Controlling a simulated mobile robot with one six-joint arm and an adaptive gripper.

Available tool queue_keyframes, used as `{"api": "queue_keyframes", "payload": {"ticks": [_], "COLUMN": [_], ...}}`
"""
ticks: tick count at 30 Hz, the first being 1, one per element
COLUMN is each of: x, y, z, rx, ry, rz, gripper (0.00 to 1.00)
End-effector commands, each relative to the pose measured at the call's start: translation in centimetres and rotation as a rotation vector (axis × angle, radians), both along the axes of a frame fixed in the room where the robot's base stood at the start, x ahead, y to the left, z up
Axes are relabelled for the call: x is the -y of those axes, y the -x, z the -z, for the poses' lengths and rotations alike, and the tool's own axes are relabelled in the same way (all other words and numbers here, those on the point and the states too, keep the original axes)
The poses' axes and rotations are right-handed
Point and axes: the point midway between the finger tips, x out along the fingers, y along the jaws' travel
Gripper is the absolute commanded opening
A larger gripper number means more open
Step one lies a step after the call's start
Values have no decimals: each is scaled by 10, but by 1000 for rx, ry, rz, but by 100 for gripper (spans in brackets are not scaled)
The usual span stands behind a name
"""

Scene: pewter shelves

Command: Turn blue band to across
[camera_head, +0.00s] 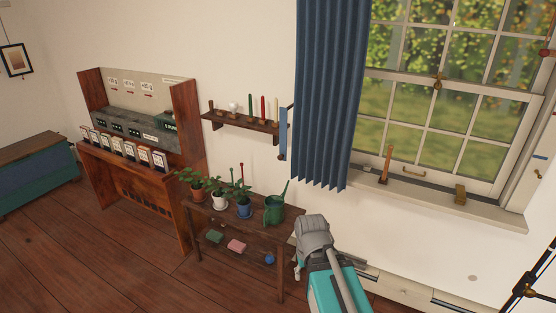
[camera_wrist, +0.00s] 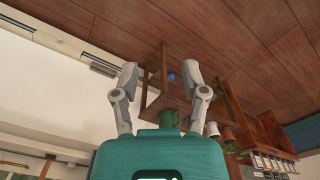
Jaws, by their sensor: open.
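A narrow blue upright strip (camera_head: 283,133), which looks like the blue band, hangs on the wall between the small wall shelf and the blue curtain (camera_head: 330,95). Its long side runs vertically, and it lies beside the curtain. My gripper (camera_wrist: 161,78) is open and empty in the wrist view, its two grey fingers spread apart. In the head view my arm's grey end is low in front of the wall, below the curtain and right of the plant table; the fingers are hard to make out there. The band cannot be made out in the wrist view.
A wall shelf (camera_head: 240,122) with candles is left of the band. Below stands a plant table (camera_head: 283,225) with pots and a green watering can (camera_head: 274,209). A windowsill (camera_head: 430,201) holds small items at right. Wall below the curtain is clear.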

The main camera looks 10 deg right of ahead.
Motion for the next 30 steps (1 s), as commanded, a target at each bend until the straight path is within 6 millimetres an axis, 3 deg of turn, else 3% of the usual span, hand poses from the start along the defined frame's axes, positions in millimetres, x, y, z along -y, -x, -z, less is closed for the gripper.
{"api": "queue_keyframes", "payload": {"ticks": [1,3,8,14,23,30], "x": [0,0,4,30,50,40], "y": [0,-1,-17,-68,-197,-306], "z": [0,1,6,20,29,17], "rx": [0,2,20,99,389,711], "ry": [0,3,41,175,470,637], "rz": [0,2,26,120,300,382], "gripper": [65,76,76,76,76,76]}}
